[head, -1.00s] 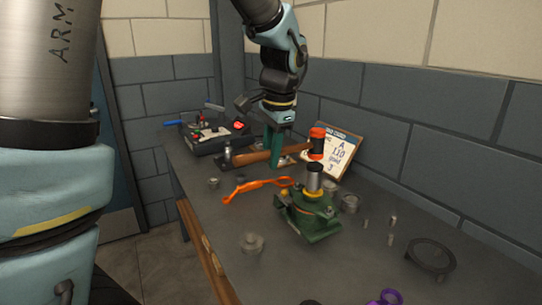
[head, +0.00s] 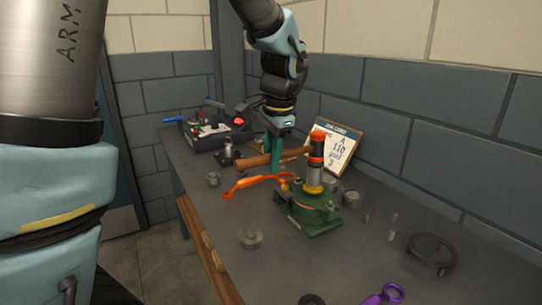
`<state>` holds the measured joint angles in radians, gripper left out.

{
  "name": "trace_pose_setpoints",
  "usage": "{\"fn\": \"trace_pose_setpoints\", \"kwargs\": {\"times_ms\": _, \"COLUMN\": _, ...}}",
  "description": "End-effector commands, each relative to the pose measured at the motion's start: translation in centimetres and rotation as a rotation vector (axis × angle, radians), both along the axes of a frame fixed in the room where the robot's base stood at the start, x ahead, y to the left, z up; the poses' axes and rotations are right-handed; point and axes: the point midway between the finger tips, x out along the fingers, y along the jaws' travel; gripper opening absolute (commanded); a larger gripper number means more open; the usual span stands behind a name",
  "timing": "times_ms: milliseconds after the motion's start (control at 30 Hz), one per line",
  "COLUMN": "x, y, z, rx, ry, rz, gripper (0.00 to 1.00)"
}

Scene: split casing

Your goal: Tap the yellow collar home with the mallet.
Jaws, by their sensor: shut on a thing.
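My gripper (head: 273,150) is shut on the wooden handle of the mallet (head: 293,155), which it holds level above the bench. The mallet's black head with orange faces stands upright right over a grey metal sleeve, and its lower face appears to touch the sleeve's top. The sleeve (head: 314,176) stands upright on the green casing (head: 317,222). The yellow collar (head: 312,190) shows as a thin ring at the sleeve's foot, on top of the casing. How deep the collar sits cannot be told.
An orange strap-like tool (head: 256,182) lies left of the casing. A job card (head: 337,147) leans at the wall behind. A dark tool tray (head: 208,132) is at the far end. A black ring (head: 432,252) and purple-handled tool (head: 384,295) lie at right and front.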

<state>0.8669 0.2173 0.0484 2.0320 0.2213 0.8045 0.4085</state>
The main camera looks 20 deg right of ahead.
Motion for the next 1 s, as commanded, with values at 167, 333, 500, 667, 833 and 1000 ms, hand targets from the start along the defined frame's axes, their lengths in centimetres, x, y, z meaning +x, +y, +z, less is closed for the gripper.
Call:
{"fn": "trace_pose_setpoints", "kwargs": {"times_ms": 167, "x": 0.0, "y": 0.1, "z": 0.0, "rx": 0.003, "ry": 0.002, "rz": 0.0, "gripper": 0.0}}
{"fn": "trace_pose_setpoints", "kwargs": {"times_ms": 333, "x": 0.0, "y": 0.1, "z": 0.7, "rx": 0.002, "ry": 0.001, "rz": -0.001, "gripper": 0.0}}
{"fn": "trace_pose_setpoints", "kwargs": {"times_ms": 500, "x": 0.0, "y": 0.0, "z": 2.3, "rx": 0.0, "ry": 0.0, "rz": 0.0, "gripper": 0.0}}
{"fn": "trace_pose_setpoints", "kwargs": {"times_ms": 667, "x": 0.0, "y": 0.0, "z": 3.7, "rx": 0.0, "ry": -0.001, "rz": 0.0, "gripper": 0.0}}
{"fn": "trace_pose_setpoints", "kwargs": {"times_ms": 833, "x": 0.0, "y": 0.0, "z": 5.2, "rx": -0.001, "ry": -0.001, "rz": 0.0, "gripper": 0.0}}
{"fn": "trace_pose_setpoints", "kwargs": {"times_ms": 1000, "x": 0.0, "y": 0.0, "z": 6.2, "rx": -0.001, "ry": -0.001, "rz": 0.0, "gripper": 0.0}}
